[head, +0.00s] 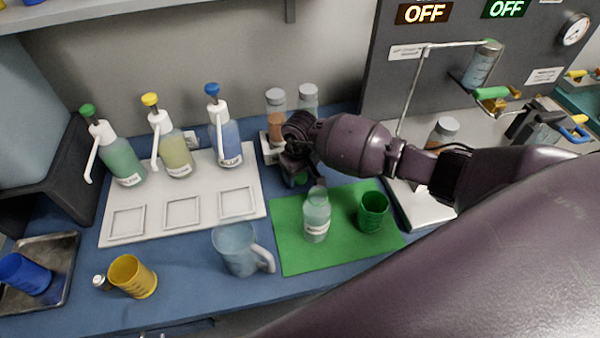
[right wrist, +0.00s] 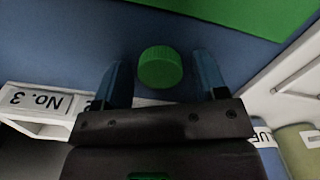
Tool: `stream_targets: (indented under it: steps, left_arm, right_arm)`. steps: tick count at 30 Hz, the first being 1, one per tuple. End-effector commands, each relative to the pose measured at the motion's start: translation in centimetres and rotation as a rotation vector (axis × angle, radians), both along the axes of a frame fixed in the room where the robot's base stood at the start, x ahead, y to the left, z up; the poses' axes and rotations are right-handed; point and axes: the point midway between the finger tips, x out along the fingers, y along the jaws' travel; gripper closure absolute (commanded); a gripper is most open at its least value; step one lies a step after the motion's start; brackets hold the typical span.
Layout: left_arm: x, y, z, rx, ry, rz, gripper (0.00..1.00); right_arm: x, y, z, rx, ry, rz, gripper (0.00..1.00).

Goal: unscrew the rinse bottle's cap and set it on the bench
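The rinse bottle (head: 316,218) stands upright on the green mat (head: 290,258), with no cap on its neck. The round green cap (right wrist: 160,67) is over the blue bench, just off the mat's edge, in the right wrist view. It also shows small and partly hidden below my gripper in the head view (head: 300,180). My right gripper (right wrist: 164,78) is open, its two fingers on either side of the cap with narrow gaps. In the head view it (head: 298,172) points down behind the bottle. Whether the cap touches the bench is hard to tell. My left gripper is not in view.
A green cup (head: 373,212) stands right of the bottle, a clear jug (head: 238,248) left of it. Grey-lidded jars in a white rack (head: 267,147) are close behind my gripper. Pump bottles stand on a white tray (head: 150,222) at left.

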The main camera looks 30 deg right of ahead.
Motion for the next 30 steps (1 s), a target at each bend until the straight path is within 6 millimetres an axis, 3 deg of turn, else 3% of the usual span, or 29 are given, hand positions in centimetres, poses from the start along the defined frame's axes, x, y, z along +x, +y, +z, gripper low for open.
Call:
stream_targets:
  steps: [11, 24, 30]
  left_arm:
    - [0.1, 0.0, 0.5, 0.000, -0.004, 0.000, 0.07]
    - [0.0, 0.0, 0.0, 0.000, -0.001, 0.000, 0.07]
    - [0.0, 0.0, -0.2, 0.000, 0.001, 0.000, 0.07]
  right_arm:
    - [0.1, -0.1, 1.0, -0.001, -0.002, 0.001, 0.35]
    - [0.1, -0.1, 9.0, -0.002, -0.002, 0.001, 0.35]
    - [0.0, -0.1, 11.5, -0.002, -0.001, 0.000, 0.35]
